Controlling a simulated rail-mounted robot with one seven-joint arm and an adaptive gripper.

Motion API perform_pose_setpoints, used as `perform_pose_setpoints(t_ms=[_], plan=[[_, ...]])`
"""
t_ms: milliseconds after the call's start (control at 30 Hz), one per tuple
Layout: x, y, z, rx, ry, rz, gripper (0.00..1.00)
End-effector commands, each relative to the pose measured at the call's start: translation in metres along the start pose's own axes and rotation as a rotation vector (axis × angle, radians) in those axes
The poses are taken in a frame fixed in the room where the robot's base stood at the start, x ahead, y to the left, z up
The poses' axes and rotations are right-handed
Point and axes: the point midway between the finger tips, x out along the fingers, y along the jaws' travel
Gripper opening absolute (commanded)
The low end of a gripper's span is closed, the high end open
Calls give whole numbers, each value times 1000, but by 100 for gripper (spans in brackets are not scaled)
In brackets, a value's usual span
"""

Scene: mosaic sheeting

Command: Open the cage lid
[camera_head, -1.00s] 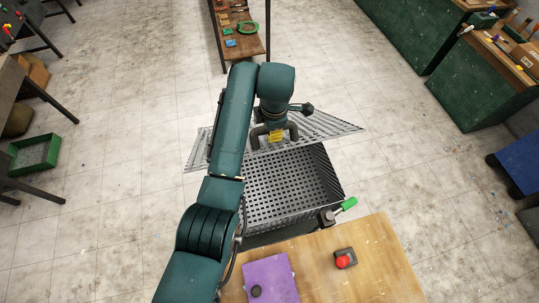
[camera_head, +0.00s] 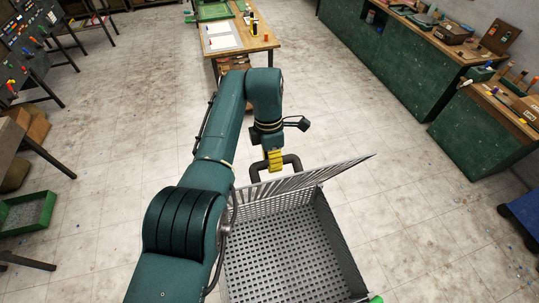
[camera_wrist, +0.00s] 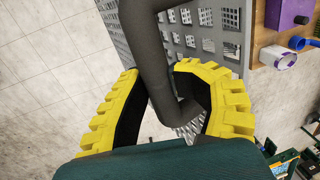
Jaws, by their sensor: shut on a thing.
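The cage (camera_head: 345,240) is a grey perforated metal box, open at the top, with its holed floor showing. Its lid (camera_head: 320,178) is a grey slatted panel, raised and tilted along the far side of the cage. My gripper (camera_head: 274,160) is at the lid's far side, with its yellow fingers shut on a dark bent handle (camera_head: 293,164). In the wrist view, the ribbed yellow fingers of my gripper (camera_wrist: 156,85) lie on either side of the dark handle bar (camera_wrist: 152,50). My arm hides the left side of the cage.
A wooden table (camera_head: 255,42) with papers stands behind the cage. Green workbenches (camera_head: 470,135) line the right. A green crate (camera_head: 28,210) lies at left. In the wrist view, a wooden top (camera_wrist: 265,35) bears a purple object. Floor beyond the cage is clear.

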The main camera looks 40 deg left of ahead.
Motion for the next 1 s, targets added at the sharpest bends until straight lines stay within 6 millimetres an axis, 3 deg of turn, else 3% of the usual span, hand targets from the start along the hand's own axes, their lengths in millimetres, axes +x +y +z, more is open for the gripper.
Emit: perform_pose_setpoints(t_ms=[467, 500, 633, 1000], plan=[[3, -3, 1, 2, 0, -13, 0], [3, -3, 1, 2, 0, -13, 30], [2, -3, 1, 2, 0, -12, 53], [-9, -4, 1, 1, -1, -9, 53]])
